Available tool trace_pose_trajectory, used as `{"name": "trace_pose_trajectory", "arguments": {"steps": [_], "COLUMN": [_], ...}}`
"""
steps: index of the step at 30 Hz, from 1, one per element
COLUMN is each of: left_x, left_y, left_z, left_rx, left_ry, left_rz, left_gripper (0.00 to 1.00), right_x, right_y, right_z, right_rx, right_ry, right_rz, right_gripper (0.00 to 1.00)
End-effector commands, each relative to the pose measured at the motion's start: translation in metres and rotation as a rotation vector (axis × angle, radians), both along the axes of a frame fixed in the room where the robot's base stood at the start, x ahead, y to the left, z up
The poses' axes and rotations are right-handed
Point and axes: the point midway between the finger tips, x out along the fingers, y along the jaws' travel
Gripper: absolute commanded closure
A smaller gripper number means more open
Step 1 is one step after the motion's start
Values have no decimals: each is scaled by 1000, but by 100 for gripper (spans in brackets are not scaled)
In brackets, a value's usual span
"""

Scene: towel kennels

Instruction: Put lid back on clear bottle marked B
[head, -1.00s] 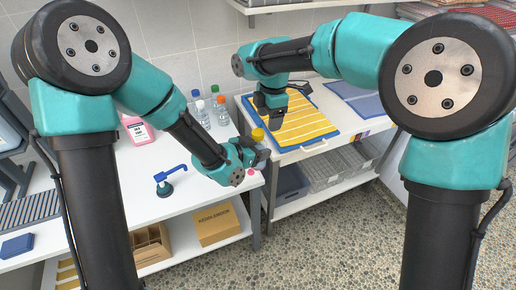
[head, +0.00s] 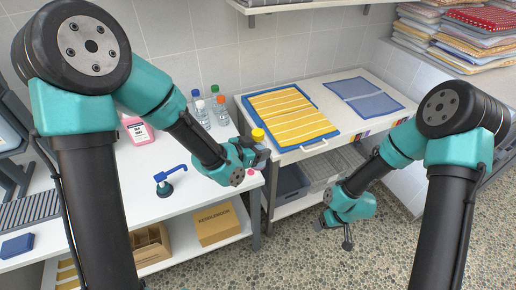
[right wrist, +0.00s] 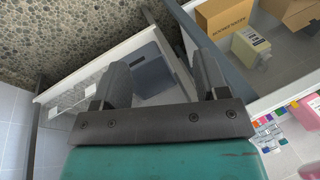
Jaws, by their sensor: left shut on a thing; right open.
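A group of clear bottles stands at the back of the white table: one blue-capped (head: 196,97), one white-capped (head: 202,114), one green-capped (head: 214,92) and one orange-capped (head: 222,110). Their letters are too small to read. My left gripper (head: 262,158) is shut near the table's right end; its fingers largely hide what they hold. A yellow cap-like piece (head: 258,135) shows just above it, and a small pink piece (head: 251,172) just below. My right gripper (head: 336,226) is open and empty in front of the right-hand unit; its fingers also show in the right wrist view (right wrist: 162,78).
A yellow striped towel (head: 292,113) lies on a blue one on the right-hand unit. A cardboard box (head: 213,223) is on the lower shelf. Open floor lies in front.

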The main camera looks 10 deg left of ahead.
Motion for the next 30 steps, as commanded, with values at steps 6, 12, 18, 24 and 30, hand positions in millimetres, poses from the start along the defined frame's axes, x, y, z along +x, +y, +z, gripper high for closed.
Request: {"name": "trace_pose_trajectory", "arguments": {"steps": [6,12,18,24,30], "left_x": [0,0,0,0,3], "left_y": [0,0,0,0,4], "left_z": [0,0,0,0,0], "left_rx": [0,0,0,0,0], "left_ry": [0,0,0,0,0], "left_rz": [0,0,0,0,12], "left_gripper": [100,100,100,100,100], "right_x": [-62,-88,-90,-89,-89], "right_y": [-39,-53,-54,-54,-54], "right_z": [-31,-39,-39,-39,-39], "right_rx": [9,11,11,11,11], "right_ry": [87,119,119,120,119], "right_rz": [-354,-509,-526,-523,-522], "right_gripper": [33,33,33,33,33]}}
